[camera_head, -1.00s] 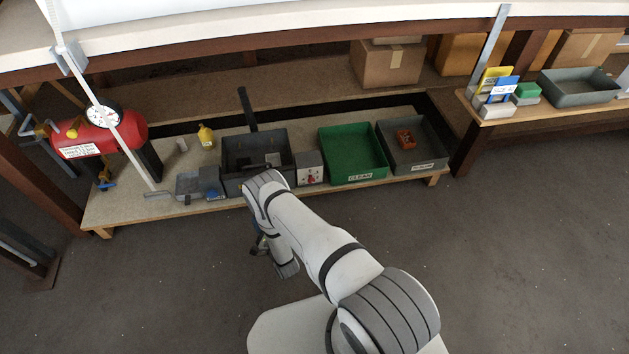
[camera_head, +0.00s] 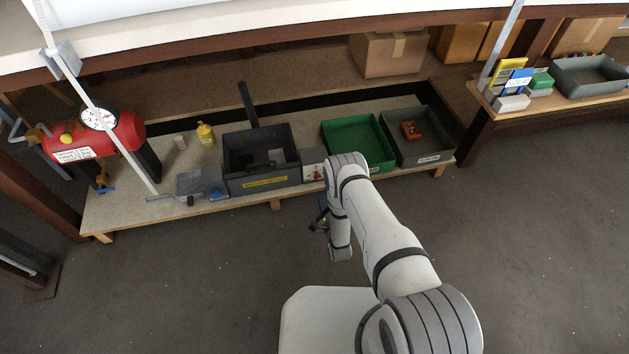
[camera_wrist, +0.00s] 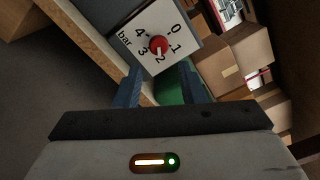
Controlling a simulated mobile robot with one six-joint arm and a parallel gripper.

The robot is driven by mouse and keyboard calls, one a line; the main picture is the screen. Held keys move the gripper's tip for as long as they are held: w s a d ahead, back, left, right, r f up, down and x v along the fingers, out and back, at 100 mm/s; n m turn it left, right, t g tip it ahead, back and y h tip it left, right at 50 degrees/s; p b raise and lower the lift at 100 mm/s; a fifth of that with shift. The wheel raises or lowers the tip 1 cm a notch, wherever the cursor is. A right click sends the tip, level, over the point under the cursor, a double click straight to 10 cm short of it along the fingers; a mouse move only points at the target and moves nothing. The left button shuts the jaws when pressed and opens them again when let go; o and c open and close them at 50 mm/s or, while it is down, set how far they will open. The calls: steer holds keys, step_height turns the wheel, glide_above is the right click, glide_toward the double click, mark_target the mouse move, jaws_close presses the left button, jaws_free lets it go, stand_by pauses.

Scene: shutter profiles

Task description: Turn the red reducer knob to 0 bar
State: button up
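The red reducer knob (camera_wrist: 158,44) sits at the centre of a white dial plate (camera_wrist: 138,24) marked 0 to 4 bar. A pale mark on the knob's lower side appears to point towards 2. In the head view the reducer box (camera_head: 311,174) stands between the grey and green bins, partly hidden by my arm. My gripper (camera_wrist: 160,86) is open and empty, with its two blue fingers apart, pointing towards the dial and short of the knob. In the head view my gripper (camera_head: 320,219) hangs in front of the bench, small and dark.
The green bin (camera_head: 352,122) and a grey bin (camera_head: 446,140) stand right of the box. A dark crate (camera_head: 262,184) stands to its left. A red tank (camera_head: 125,128) with a gauge is at the bench's far left. The floor (camera_head: 180,290) in front is clear.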

mark_target(318, 178)
steer(key=shift+o, duration=1.3)
steer(key=shift+s+a, duration=0.1)
steer(key=shift+a, duration=0.05)
steer(key=shift+b+x, duration=1.25)
steer(key=shift+x, duration=2.6)
steer(key=shift+a, duration=0.1)
steer(key=shift+c, duration=0.2)
